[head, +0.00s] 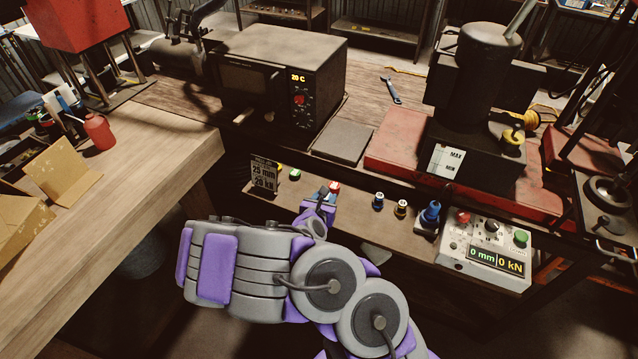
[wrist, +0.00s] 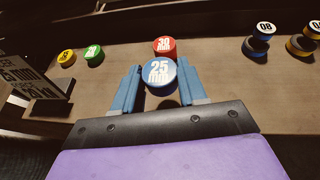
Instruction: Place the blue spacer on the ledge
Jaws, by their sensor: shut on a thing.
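The blue spacer (wrist: 160,73), marked 25 mm, sits between the two blue fingers of my gripper (wrist: 161,84) in the wrist view. The fingers are shut on it. In the head view my gripper (head: 322,194) is over the ledge (head: 355,205), and the spacer is hard to make out there. The ledge also shows in the wrist view (wrist: 215,62). A red spacer (wrist: 164,46), marked 30 mm, is right behind the blue one. I cannot tell whether the blue spacer touches the ledge.
Yellow (wrist: 66,57) and green (wrist: 93,53) spacers stand left on the ledge, beside a sign (head: 264,174) reading 25 mm and 20 kN. Dark dies (head: 378,201) stand to the right, then a control box (head: 487,248) showing 0 mm and 0 kN. An oven (head: 270,75) stands behind.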

